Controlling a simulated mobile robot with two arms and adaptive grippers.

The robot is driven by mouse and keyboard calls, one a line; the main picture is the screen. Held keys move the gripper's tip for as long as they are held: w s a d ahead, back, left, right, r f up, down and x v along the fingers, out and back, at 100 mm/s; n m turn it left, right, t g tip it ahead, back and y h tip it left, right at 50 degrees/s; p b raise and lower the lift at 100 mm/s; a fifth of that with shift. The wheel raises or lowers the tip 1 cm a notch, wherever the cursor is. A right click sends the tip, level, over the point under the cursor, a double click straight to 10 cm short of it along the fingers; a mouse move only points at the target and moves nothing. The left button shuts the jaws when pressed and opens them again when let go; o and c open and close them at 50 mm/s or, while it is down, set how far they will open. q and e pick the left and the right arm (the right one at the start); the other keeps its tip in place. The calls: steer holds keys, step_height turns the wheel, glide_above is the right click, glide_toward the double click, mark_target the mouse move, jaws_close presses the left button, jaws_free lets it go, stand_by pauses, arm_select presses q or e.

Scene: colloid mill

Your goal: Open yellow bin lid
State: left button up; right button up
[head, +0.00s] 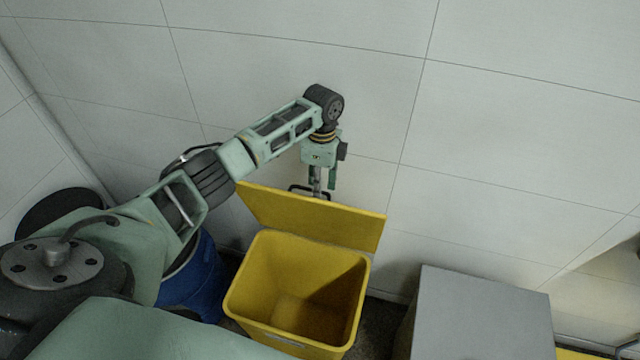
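The yellow bin (233,300) stands below the wall, and I see into its empty-looking inside. Its yellow lid (335,224) is raised and stands tilted up along the bin's far side. My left gripper (318,192) is behind the lid's upper edge, pointing down, beside a dark handle (297,188) that shows above that edge. The lid hides the fingertips, so I cannot tell whether they touch the handle or the lid. My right gripper is not in view.
A blue drum (196,283) stands close to the bin's left, partly under my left arm. A grey box-like cabinet (483,312) stands to the right, with a narrow floor gap between. The tiled wall (500,150) is close behind the bin.

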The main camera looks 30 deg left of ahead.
arm_select(q)
step_height(320, 180, up, 12)
steer(key=w, duration=0.1)
steer(key=shift+a, duration=0.15)
steer(key=shift+w+f, duration=0.1)
steer(key=shift+f, duration=0.1)
stand_by(0.4)
